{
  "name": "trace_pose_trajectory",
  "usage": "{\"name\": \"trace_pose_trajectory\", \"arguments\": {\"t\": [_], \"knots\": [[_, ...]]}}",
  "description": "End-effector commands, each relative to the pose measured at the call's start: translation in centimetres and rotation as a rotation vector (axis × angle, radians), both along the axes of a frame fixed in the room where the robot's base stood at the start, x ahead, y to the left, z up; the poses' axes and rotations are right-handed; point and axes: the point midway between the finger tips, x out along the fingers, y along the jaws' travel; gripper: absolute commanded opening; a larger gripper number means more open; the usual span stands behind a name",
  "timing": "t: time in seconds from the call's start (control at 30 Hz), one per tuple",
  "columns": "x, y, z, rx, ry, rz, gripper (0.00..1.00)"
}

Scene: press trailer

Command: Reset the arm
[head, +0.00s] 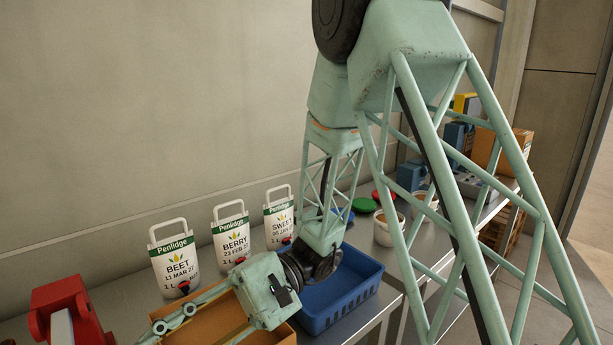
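My gripper (188,332) is at the lower left, at the end of my pale green arm. It reaches down-left over a brown cardboard box (217,318). Two finger linkages show apart from each other, but the fingertips are at or past the bottom edge, so I cannot tell whether it is open or shut. No held object shows.
A blue crate (343,300) lies beside my wrist. A red device (65,308) is at left. White tubs (388,232) stand right of the crate, partly behind my arm.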

Motion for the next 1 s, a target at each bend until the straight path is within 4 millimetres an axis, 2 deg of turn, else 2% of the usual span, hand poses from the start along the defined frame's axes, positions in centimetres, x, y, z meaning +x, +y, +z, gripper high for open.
{"name": "trace_pose_trajectory", "arguments": {"t": [0.4, 1.0], "knots": [[-2.3, -4.7, 2.3, -0.113, -0.118, 0.048, 0.27], [-5.0, -11.8, 4.1, -0.293, -0.299, 0.076, 0.27]]}}
